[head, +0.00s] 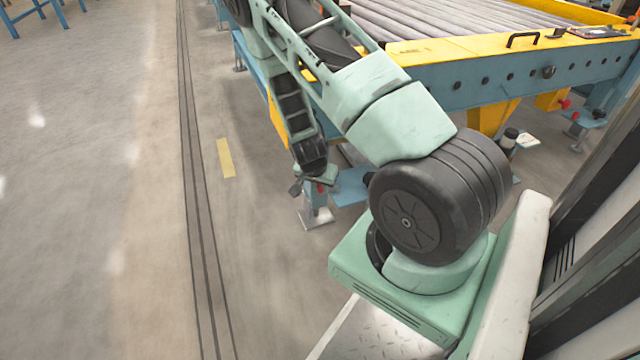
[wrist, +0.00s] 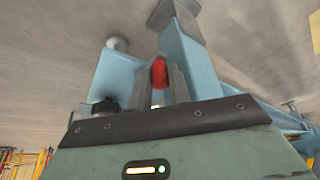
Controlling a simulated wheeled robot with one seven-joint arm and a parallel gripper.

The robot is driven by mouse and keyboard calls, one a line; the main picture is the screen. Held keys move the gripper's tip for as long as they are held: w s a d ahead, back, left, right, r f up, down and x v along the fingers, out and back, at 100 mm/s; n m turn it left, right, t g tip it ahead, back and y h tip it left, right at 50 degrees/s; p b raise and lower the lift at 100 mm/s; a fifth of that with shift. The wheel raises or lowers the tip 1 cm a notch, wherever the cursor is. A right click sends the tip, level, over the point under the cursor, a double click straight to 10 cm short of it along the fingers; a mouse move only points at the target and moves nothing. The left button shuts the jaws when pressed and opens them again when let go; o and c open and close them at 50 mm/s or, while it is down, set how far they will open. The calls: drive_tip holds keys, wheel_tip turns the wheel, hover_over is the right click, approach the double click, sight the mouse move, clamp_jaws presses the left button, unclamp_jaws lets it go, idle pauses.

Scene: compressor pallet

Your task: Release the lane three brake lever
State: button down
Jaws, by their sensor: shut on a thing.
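A red knob (wrist: 159,73), apparently the end of a brake lever, sits between the two grey fingers of my gripper (wrist: 160,88) in the wrist view. The fingers are shut on it. Light blue metalwork stands close on both sides of the fingers. In the head view my gripper (head: 313,174) is low beside a blue conveyor leg, and a bit of red (head: 307,187) shows just under it.
The yellow and blue roller conveyor (head: 470,75) fills the upper right of the head view. More red knobs (head: 566,104) show under its right side. A blue leg with a foot plate (head: 316,218) stands below my gripper. The floor (head: 90,200) at left is clear.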

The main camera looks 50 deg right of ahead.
drive_tip(key=s+n+t+y+p, duration=0.1)
drive_tip(key=s+n+p, duration=0.1)
drive_tip(key=n+p, duration=0.2)
drive_tip(key=s+n+t+y+p, duration=0.1)
drive_tip(key=s+n+p, duration=0.1)
drive_tip(key=n+p, duration=0.2)
drive_tip(key=s+d+n+t+y+p, duration=0.1)
drive_tip(key=s+n+p, duration=0.1)
drive_tip(key=n+p, duration=0.2)
drive_tip(key=shift+s+r+n+y, duration=0.1)
drive_tip(key=shift+r+n+y, duration=0.1)
drive_tip(key=shift+n, duration=0.3)
drive_tip(key=shift+r+n+y, duration=0.1)
drive_tip(key=shift+n+y, duration=0.1)
drive_tip(key=shift+n, duration=0.3)
drive_tip(key=shift+s+d+f+n+y+p, duration=0.15)
drive_tip(key=shift+s+d+n+y+p, duration=0.2)
drive_tip(key=shift+n+p, duration=0.55)
drive_tip(key=shift+s+d+f+n+y+p, duration=0.15)
drive_tip(key=shift+d+n+y+p, duration=0.25)
drive_tip(key=shift+n+p, duration=0.45)
drive_tip(key=c, duration=1.6)
unclamp_jaws()
drive_tip(key=shift+r, duration=0.1)
